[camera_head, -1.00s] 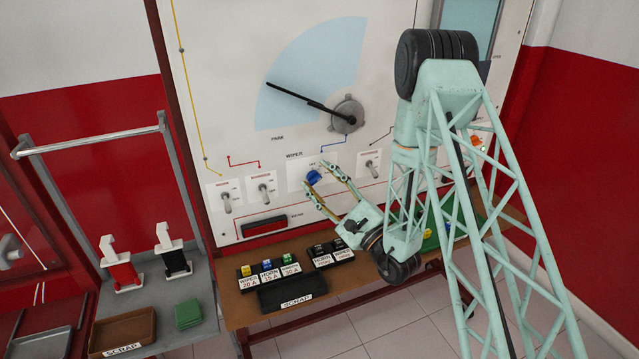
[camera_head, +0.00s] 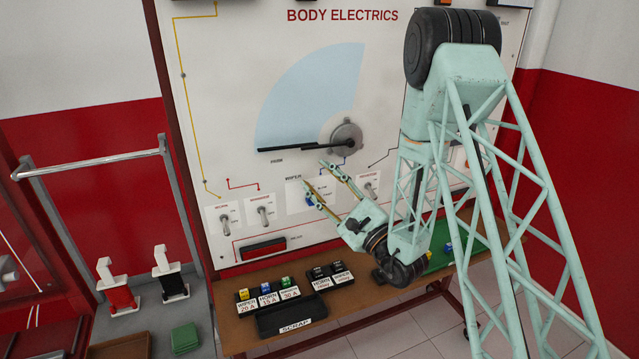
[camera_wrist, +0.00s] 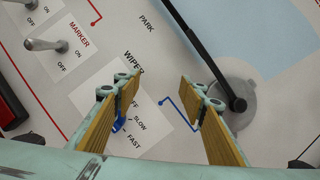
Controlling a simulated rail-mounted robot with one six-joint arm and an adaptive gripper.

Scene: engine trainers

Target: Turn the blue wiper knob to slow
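The blue wiper knob (camera_head: 309,201) sits on its white plate on the board, partly hidden behind a finger in the head view. In the wrist view the knob (camera_wrist: 119,125) shows beside the left finger, near the printed OFF, SLOW and FAST marks. The finger covers part of it, so I cannot tell which mark it points to. My gripper (camera_head: 316,174) is open and empty, its fingers well apart in front of the board. In the wrist view the gripper (camera_wrist: 160,84) has the WIPER label between its fingers, with the knob off to the left side.
A black wiper arm (camera_head: 300,146) lies nearly level near PARK, close above the fingers. Toggle switches, such as the marker switch (camera_head: 263,213), stand left of the knob, and another (camera_head: 369,190) right. Fuses and a scrap tray (camera_head: 285,318) are on the bench below.

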